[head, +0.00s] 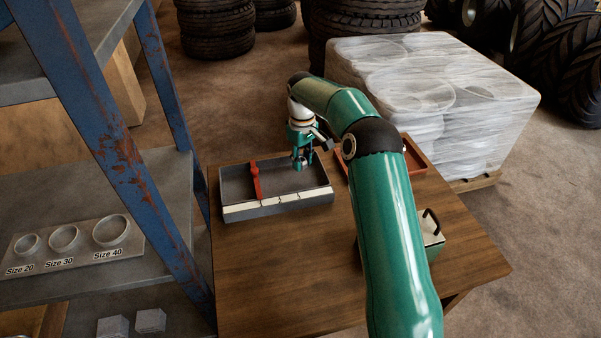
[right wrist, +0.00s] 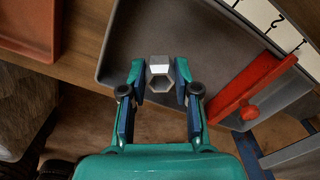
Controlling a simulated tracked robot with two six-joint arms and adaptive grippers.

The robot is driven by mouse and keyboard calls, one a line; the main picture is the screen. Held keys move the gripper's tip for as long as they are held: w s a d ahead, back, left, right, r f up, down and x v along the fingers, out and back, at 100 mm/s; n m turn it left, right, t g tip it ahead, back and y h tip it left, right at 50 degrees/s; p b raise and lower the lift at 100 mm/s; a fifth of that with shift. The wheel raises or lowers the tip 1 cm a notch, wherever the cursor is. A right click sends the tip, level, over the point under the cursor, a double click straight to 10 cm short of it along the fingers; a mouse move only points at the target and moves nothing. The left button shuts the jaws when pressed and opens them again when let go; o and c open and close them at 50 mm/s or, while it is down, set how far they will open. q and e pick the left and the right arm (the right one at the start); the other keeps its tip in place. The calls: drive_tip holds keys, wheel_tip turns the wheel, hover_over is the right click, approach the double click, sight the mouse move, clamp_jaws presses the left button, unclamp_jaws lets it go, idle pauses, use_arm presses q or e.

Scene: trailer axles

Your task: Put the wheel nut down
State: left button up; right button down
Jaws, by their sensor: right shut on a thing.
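My right gripper (head: 301,164) is over the right part of a grey tray (head: 289,206). In the right wrist view the right gripper (right wrist: 160,82) is shut on a silver hexagonal wheel nut (right wrist: 159,66), held between its two fingertips with the hole showing. The grey tray (right wrist: 215,45) lies beneath the nut in that view. A red divider (head: 256,181) crosses the tray, and the gripper is to its right. The divider also shows at the right of the wrist view (right wrist: 252,88). How high the nut is above the tray floor is hard to tell. My left gripper is not in view.
A white numbered strip (head: 279,200) runs along the tray's near edge. An orange-red tray (head: 415,157) is to the right, partly behind my arm, with a handled box (head: 432,236) nearer. A blue-framed shelf (head: 110,130) stands left. The front of the wooden table (head: 285,275) is clear.

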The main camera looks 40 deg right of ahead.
sight(302, 178)
drive_tip(key=shift+f, duration=2.3)
drive_tip(key=shift+f, duration=0.1)
drive_tip(key=c, duration=0.8)
unclamp_jaws()
drive_tip(key=shift+c, duration=0.2)
wheel_tip(302, 178, up, 12)
drive_tip(key=shift+r+p, duration=0.15)
drive_tip(key=shift+p, duration=0.15)
